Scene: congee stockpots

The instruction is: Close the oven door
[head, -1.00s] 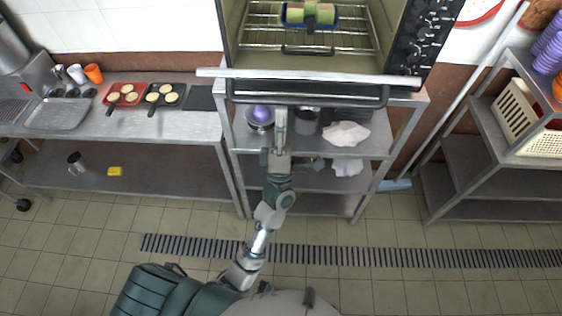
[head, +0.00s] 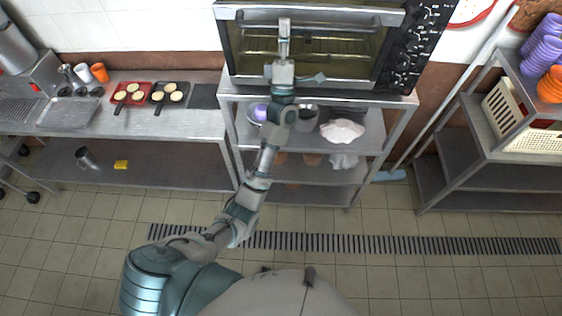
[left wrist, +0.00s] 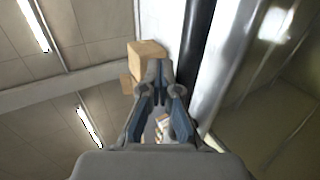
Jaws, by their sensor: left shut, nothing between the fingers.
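The oven (head: 408,60) stands on a metal shelf unit, with its black control panel at the right. Its door (head: 335,72) is swung up to upright or nearly so over the oven's front, and a rack shows dimly through the glass. I cannot tell whether it is flush. The pale door handle (head: 345,16) runs along the top. My left gripper (head: 284,24) is shut and empty, pointing up in front of the door, its tips by the handle. In the left wrist view the shut fingers (left wrist: 159,72) are beside a dark bar and a pale bar. My right gripper is not in view.
The shelf (head: 375,135) below the oven holds pots and white cloth. A counter (head: 185,124) at left holds a red tray (head: 130,93) and a black tray (head: 168,95) of round food. A rack with a cream basket (head: 510,110) stands right. The floor in front is clear.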

